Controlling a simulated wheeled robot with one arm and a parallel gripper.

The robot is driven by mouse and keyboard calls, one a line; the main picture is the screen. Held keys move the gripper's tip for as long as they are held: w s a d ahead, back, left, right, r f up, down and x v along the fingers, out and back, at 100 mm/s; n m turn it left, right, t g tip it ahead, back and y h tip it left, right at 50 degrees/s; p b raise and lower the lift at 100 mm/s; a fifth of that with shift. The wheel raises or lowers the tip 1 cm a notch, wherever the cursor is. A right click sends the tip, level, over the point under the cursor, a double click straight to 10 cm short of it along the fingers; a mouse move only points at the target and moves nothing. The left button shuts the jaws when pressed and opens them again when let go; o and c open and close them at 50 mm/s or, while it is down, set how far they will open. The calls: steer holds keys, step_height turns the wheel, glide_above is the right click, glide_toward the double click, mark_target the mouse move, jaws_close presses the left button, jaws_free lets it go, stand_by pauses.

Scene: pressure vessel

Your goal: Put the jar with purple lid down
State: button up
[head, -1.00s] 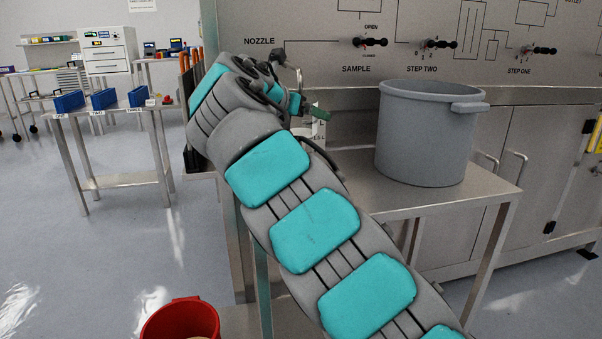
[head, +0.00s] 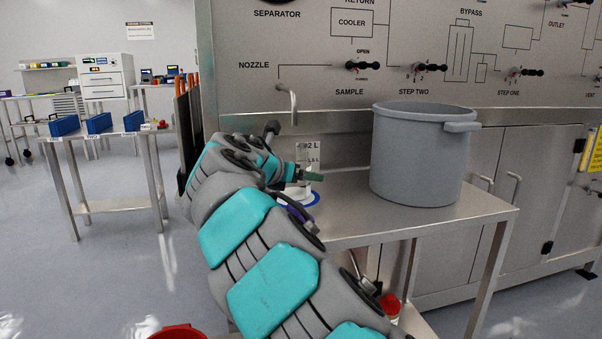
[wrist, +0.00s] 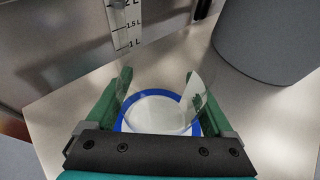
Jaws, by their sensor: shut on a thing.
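My gripper (wrist: 155,103) is shut on a clear, see-through jar (wrist: 204,96), with one green finger on either side of it. In the head view, my gripper (head: 304,178) is at the left end of the steel table, partly behind my arm. A white disc with a blue rim (wrist: 123,124) shows through and below the jar in the wrist view; its blue edge also shows in the head view (head: 316,199) on the tabletop. I cannot tell whether the jar touches it.
A large grey bucket (head: 415,160) stands on the steel table (head: 440,218), right of my gripper. A thin nozzle pipe (head: 292,105) and a litre scale (wrist: 130,28) are on the panel wall behind. A red bucket (head: 178,332) is at the lower left. Bare tabletop lies in front of the grey bucket.

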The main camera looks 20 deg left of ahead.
steer(key=shift+f, duration=0.15)
steer(key=shift+f, duration=0.1)
steer(key=o, duration=1.3)
steer(key=shift+o, duration=0.2)
steer(key=shift+f+b, duration=0.25)
steer(key=shift+b, duration=0.6)
steer(key=shift+s+a+r, duration=0.1)
steer(key=shift+s+r, duration=0.05)
steer(key=shift+r, duration=0.1)
steer(key=v, duration=1.1)
steer(key=shift+s+r+p, duration=0.1)
steer(key=shift+r+p, duration=0.25)
steer(key=shift+r, duration=0.2)
